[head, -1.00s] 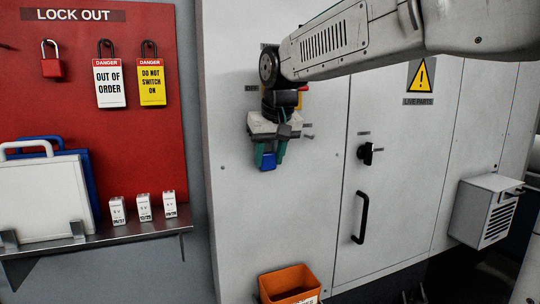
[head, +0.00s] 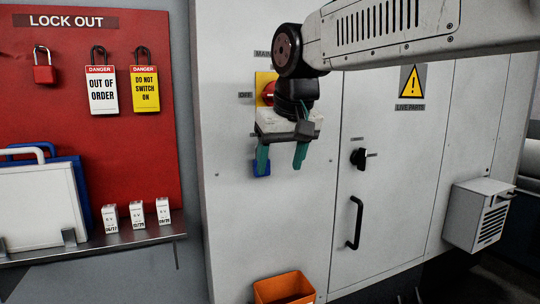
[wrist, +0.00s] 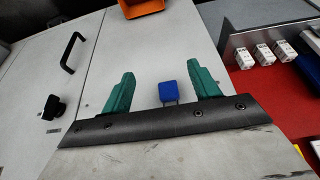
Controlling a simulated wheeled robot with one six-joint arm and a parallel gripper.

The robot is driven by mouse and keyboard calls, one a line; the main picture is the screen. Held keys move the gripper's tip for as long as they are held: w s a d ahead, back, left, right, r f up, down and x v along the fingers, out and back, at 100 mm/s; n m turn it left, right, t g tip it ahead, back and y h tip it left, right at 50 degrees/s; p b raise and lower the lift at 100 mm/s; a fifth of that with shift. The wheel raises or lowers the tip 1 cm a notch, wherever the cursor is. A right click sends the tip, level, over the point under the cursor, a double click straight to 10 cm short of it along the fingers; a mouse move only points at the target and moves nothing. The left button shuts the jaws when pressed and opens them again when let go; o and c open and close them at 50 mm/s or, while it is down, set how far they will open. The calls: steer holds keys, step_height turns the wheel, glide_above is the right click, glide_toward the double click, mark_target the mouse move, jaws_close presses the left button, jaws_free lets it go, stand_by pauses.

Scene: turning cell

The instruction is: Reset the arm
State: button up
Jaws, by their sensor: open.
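My gripper (head: 281,166) hangs in front of the grey cabinet, fingers down, open and empty. In the wrist view its two green fingers (wrist: 165,78) stand wide apart. A blue padlock (wrist: 168,92) shows between them there, with part of its shackle visible. A red switch knob (head: 268,92) on a yellow plate (head: 261,79) is just above, partly covered by my wrist.
The cabinet door has a black handle (head: 354,222) and a small black knob (head: 358,158). An orange bin (head: 284,288) is below. At left are a red lockout board (head: 60,115) with a padlock and tags, and a shelf (head: 110,243) with small boxes. A vent box (head: 479,214) protrudes at right.

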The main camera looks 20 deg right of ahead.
steer(key=s+d+f+g, duration=0.3)
steer(key=s+f, duration=1.5)
steer(key=s, duration=0.4)
